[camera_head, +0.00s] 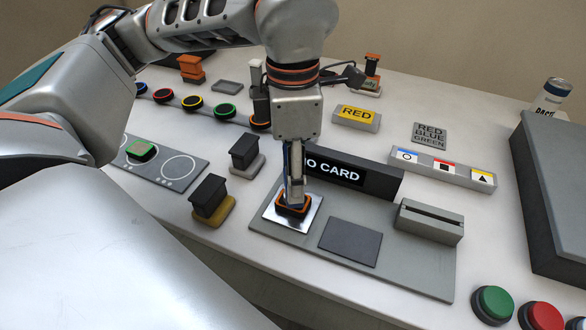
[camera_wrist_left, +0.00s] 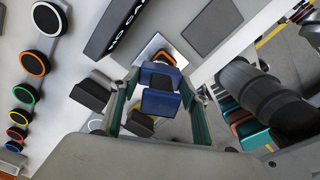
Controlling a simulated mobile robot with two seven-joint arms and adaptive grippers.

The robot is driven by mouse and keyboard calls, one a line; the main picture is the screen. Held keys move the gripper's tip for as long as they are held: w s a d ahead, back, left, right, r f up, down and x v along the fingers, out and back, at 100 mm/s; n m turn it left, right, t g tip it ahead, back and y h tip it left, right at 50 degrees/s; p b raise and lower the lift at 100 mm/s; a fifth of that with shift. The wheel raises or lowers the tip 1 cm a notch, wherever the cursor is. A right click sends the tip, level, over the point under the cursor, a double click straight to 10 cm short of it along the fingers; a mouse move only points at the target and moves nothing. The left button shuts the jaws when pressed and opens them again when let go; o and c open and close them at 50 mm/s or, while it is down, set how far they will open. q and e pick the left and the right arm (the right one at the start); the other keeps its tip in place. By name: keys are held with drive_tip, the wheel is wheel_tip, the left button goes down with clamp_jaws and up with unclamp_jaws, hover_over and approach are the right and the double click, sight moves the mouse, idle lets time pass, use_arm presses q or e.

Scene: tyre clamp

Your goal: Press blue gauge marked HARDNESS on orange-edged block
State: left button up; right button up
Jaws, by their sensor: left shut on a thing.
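My left gripper (camera_head: 293,190) points down over the silver plate (camera_head: 272,219) on the grey panel. It is shut on the blue gauge (camera_wrist_left: 160,101), which sits between its fingers (camera_wrist_left: 160,84) in the wrist view; no marking on the gauge is readable. In the head view the gauge is mostly hidden by the fingers. The dark orange-edged block (camera_head: 292,209) lies on the plate directly below the fingertips, and its edge shows beyond the gauge in the wrist view (camera_wrist_left: 165,56). The gauge looks at or very near the block's top; contact is unclear. My right gripper is out of view.
A black "NO CARD" sign (camera_head: 355,176) stands just behind the plate. A dark pad (camera_head: 350,243) and a slotted grey reader (camera_head: 430,222) are to the right. Black blocks on yellow (camera_head: 210,200) and grey (camera_head: 246,152) bases stand left. A large grey box (camera_head: 552,195) is far right.

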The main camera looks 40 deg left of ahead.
use_arm(q)
drive_tip(key=shift+f, duration=0.15)
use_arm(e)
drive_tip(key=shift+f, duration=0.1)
use_arm(q)
drive_tip(key=shift+f, duration=0.25)
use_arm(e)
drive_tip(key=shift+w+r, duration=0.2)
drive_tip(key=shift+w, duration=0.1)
use_arm(q)
drive_tip(key=shift+f, duration=0.15)
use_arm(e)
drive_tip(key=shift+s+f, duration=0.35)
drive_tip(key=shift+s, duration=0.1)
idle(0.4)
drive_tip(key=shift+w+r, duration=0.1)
use_arm(q)
drive_tip(key=shift+r+p, duration=0.9)
drive_tip(key=shift+r, duration=0.9)
drive_tip(key=shift+r+p, duration=0.6)
drive_tip(key=shift+r, duration=0.3)
drive_tip(key=shift+r+p, duration=0.65)
drive_tip(key=shift+r, duration=0.3)
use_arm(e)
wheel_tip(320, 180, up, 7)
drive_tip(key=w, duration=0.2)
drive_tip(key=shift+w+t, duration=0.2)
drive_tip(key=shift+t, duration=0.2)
